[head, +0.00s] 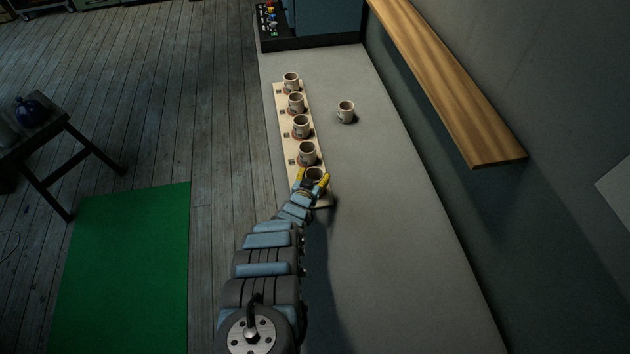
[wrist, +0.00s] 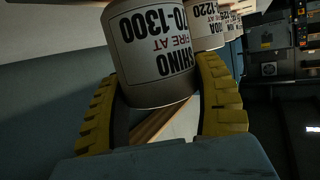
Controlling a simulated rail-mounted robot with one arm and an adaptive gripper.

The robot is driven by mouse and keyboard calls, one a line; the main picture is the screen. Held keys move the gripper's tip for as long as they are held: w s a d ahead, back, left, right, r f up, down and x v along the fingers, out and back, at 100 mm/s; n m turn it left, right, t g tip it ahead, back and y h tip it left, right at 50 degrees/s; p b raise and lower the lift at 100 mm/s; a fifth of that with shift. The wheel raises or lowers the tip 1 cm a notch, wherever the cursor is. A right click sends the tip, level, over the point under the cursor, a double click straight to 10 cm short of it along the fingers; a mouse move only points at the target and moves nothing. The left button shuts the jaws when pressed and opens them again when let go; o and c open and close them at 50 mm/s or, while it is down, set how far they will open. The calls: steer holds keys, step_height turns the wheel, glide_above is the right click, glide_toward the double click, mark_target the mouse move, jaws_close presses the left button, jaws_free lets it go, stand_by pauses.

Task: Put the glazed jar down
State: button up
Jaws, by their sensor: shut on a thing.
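My gripper (head: 312,179) is shut on a pale jar (head: 314,172) at the near end of a light wooden board (head: 280,110). In the wrist view the jar (wrist: 155,50) stands between the two yellow fingers and carries an upside-down printed label with "SHINO", "FIRE AT" and "70-1300". Its lower part is hidden by my gripper in the head view, so I cannot tell whether it touches the board. Several similar jars stand in a row along the board, the nearest one (head: 307,152) just beyond my gripper.
Another similar jar (head: 346,111) stands alone on the grey counter (head: 390,230), right of the board. A wooden shelf (head: 455,85) runs along the right wall. A dark-framed blue unit (head: 325,18) closes the far end. The counter's near right part is clear.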

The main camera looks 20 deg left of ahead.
steer(key=shift+f+b, duration=0.35)
steer(key=shift+f, duration=0.55)
steer(key=shift+f, duration=0.2)
steer(key=o, duration=1.2)
steer(key=shift+o, duration=0.2)
steer(key=shift+r, duration=0.1)
